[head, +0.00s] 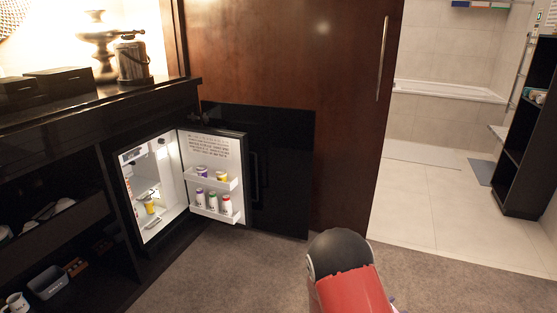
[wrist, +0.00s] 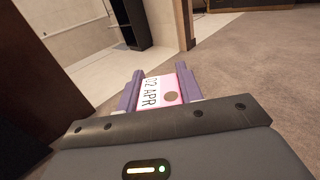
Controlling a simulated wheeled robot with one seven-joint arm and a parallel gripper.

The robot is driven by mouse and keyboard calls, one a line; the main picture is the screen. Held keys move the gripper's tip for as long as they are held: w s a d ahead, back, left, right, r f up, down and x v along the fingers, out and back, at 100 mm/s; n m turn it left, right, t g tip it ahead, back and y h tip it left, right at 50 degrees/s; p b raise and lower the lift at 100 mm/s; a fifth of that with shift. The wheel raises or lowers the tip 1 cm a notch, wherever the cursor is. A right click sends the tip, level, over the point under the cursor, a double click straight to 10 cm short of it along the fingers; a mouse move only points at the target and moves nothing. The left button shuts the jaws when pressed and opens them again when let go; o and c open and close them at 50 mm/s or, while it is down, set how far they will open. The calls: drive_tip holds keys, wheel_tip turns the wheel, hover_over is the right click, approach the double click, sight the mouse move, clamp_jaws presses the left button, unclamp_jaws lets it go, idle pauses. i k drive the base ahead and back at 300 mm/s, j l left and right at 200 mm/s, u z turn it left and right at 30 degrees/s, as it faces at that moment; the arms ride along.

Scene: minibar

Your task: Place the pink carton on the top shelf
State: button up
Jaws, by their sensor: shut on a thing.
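In the wrist view, a pink carton (wrist: 160,92) with a white label reading "02 APR" is between the purple fingers of my gripper (wrist: 160,88). My gripper is shut on it, and the carton is held above the carpet. In the head view my gripper and the carton are hidden; only my red and black arm shows at the bottom. The minibar fridge (head: 150,195) stands open at the left of the head view. Its inside shelves are seen at an angle, and a yellow item (head: 150,206) is inside. My arm is well apart from the fridge, to its right.
The open fridge door (head: 213,170) carries two racks with several small containers. A dark counter (head: 90,105) with boxes and a lamp is above the fridge. A tall wooden door (head: 290,90) stands behind. The carpet (head: 240,270) in front is clear.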

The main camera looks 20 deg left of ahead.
sight(142, 187)
drive_tip(key=i+u, duration=0.25)
drive_tip(key=u, duration=0.2)
drive_tip(key=i+u, duration=0.25)
drive_tip(key=u, duration=0.15)
drive_tip(key=i+l+u, duration=0.1)
drive_tip(key=i+u, duration=0.15)
drive_tip(key=u, duration=0.2)
drive_tip(key=i+l+u, duration=0.2)
drive_tip(key=u, duration=0.25)
drive_tip(key=i+l+u, duration=0.2)
drive_tip(key=u, duration=0.25)
drive_tip(key=i+l+u, duration=0.2)
drive_tip(key=u, duration=0.15)
drive_tip(key=i+l+u, duration=0.2)
drive_tip(key=l+u, duration=0.15)
drive_tip(key=l, duration=0.15)
drive_tip(key=i+l+u, duration=0.1)
drive_tip(key=l+u, duration=0.95)
drive_tip(key=l, duration=0.25)
drive_tip(key=i+l, duration=0.1)
drive_tip(key=l, duration=0.3)
drive_tip(key=i+l+u, duration=0.1)
drive_tip(key=l, duration=0.7)
drive_tip(key=i+u, duration=0.05)
drive_tip(key=i, duration=0.05)
